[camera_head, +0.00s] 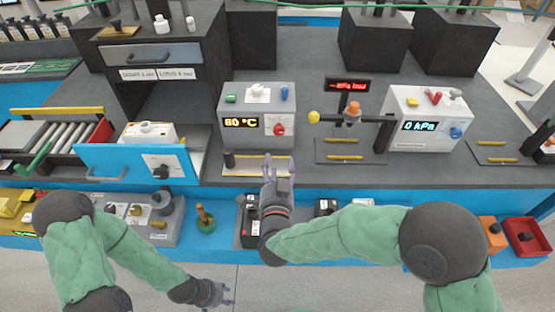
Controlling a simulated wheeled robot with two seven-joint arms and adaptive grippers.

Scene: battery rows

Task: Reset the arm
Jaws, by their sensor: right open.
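My right arm reaches in from the right. My left arm comes in from the left. Its gripper (229,295) hangs low over the floor, in front of the bench. Its small fingertips look apart and empty. The right forearm hides part of the lower blue ledge.
On the bench stand a white box reading 0 kPa (427,118), a small red display (348,85), a blue panel (137,164) and a roller tray (52,138). Dark blocks stand behind.

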